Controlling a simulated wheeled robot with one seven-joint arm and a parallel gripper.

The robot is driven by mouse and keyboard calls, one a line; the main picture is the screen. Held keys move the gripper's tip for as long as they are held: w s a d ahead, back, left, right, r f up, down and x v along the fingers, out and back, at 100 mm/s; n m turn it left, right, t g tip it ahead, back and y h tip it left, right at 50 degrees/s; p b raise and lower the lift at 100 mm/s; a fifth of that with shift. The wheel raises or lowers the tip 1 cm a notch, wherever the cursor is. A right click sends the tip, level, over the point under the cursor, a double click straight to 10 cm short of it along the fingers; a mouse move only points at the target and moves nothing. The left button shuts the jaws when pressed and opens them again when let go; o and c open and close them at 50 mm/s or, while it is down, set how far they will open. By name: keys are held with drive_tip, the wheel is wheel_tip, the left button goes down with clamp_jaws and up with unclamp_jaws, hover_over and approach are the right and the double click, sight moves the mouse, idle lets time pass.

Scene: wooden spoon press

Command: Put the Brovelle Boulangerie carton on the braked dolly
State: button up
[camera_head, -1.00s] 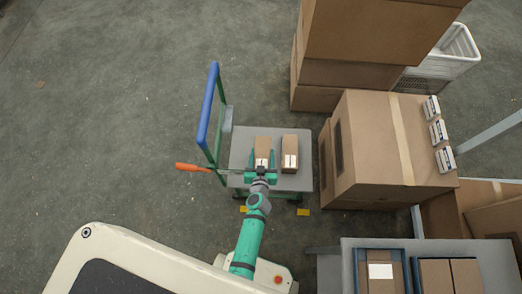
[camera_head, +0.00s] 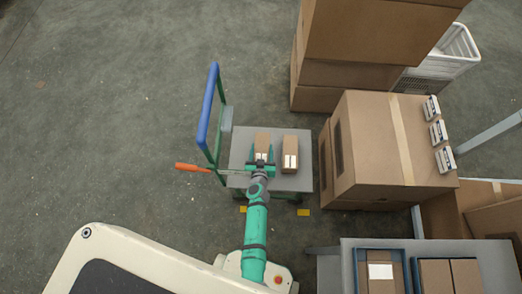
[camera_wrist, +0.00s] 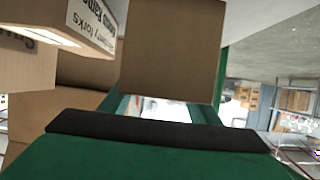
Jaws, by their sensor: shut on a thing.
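My gripper (camera_head: 262,160) is shut on a small brown carton (camera_head: 262,140), with one green finger on each side. The carton is over the grey deck of the dolly (camera_head: 240,143); I cannot tell whether it touches the deck. In the wrist view the held carton (camera_wrist: 172,50) shows a plain brown face between the fingers, and its maker's name is not readable. A second small carton (camera_head: 290,155) with a pale label stands on the deck to the right, apart from the held one. The dolly has a blue handle (camera_head: 208,105) and an orange lever (camera_head: 192,167).
A large taped carton (camera_head: 375,140) stands close right of the dolly, with tall stacked cartons (camera_head: 365,35) behind. A grey table (camera_head: 335,265) with blue trays is at lower right. A printed carton (camera_wrist: 95,25) is close at upper left in the wrist view. Floor left is clear.

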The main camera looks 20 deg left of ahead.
drive_tip(key=shift+w+a+f, duration=0.1)
drive_tip(key=shift+w+f, duration=0.25)
drive_tip(key=shift+w, duration=0.05)
drive_tip(key=shift+w+a+f, duration=0.1)
drive_tip(key=shift+a, duration=0.05)
drive_tip(key=shift+w+a+f, duration=0.1)
drive_tip(key=shift+w+a, duration=0.1)
drive_tip(key=shift+a, duration=0.05)
drive_tip(key=shift+d+f, duration=0.1)
drive_tip(key=shift+f, duration=1.4)
drive_tip(key=o, duration=1.3)
drive_tip(key=shift+f, duration=0.2)
drive_tip(key=shift+r, duration=0.2)
